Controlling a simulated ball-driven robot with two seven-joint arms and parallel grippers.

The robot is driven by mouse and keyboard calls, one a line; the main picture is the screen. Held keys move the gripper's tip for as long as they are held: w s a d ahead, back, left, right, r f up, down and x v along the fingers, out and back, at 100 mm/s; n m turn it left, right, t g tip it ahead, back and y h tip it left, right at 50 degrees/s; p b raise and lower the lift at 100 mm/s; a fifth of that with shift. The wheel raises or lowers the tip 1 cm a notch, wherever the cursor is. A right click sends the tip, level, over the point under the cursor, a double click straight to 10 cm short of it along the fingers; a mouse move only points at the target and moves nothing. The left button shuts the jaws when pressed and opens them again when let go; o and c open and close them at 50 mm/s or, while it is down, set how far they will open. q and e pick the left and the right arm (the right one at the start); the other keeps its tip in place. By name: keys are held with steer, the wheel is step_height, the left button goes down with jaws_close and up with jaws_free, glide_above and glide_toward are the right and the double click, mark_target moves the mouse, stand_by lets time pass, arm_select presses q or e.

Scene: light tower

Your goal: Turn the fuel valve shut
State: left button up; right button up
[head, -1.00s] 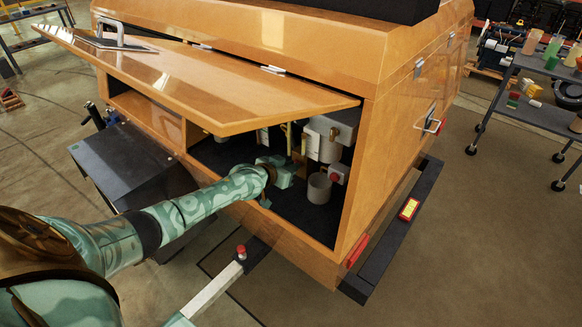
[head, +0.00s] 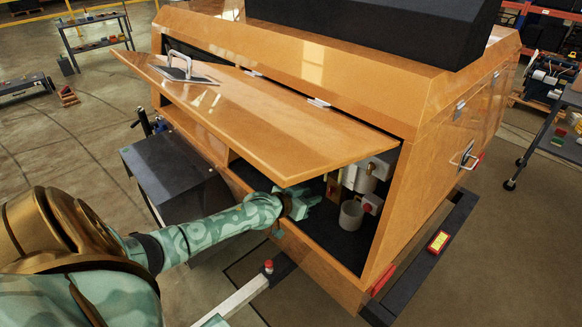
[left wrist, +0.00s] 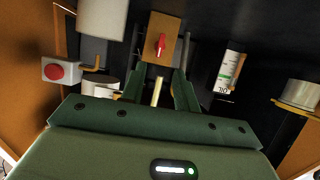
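The fuel valve (left wrist: 160,46) has a red handle on a tan block at the top middle of the left wrist view. The handle stands about upright there. In the head view the tan block (head: 332,188) shows inside the orange housing, under the raised panel. My left gripper (head: 307,203) reaches into the opening, just left of the block. In the left wrist view its two fingers (left wrist: 159,82) stand apart and point toward the valve, not touching it. A brass rod shows between them, and I cannot tell its depth. My right gripper is in no view.
The raised orange panel (head: 270,120) hangs above my left arm. A white cup (head: 351,215) and a box with a red button (head: 371,204) are right of the gripper. The button box (left wrist: 57,72) is at left in the wrist view.

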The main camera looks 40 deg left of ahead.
arm_select(q)
steer(key=p+v, duration=0.2)
steer(key=v, duration=0.5)
steer(key=shift+s+r, duration=0.15)
steer(key=shift+s, duration=0.25)
steer(key=s+a+f+m+g+y, duration=0.1)
steer(key=s+f+g, duration=0.2)
steer(key=s+f, duration=0.75)
steer(key=s+a+f+m+g+y, duration=0.15)
steer(key=s+f+g, duration=0.4)
steer(key=f, duration=0.85)
steer(key=s+d+f+g, duration=0.1)
steer(key=s+d+f, duration=0.3)
steer(key=s, duration=0.6)
steer(key=s+d+f+g+h, duration=0.1)
steer(key=s+d+f, duration=0.3)
steer(key=s+d, duration=0.4)
steer(key=s+d+f+g, duration=0.2)
steer(key=s+d+f, duration=0.2)
steer(key=s, duration=0.7)
steer(key=shift+s+d, duration=0.35)
steer(key=shift+d, duration=0.65)
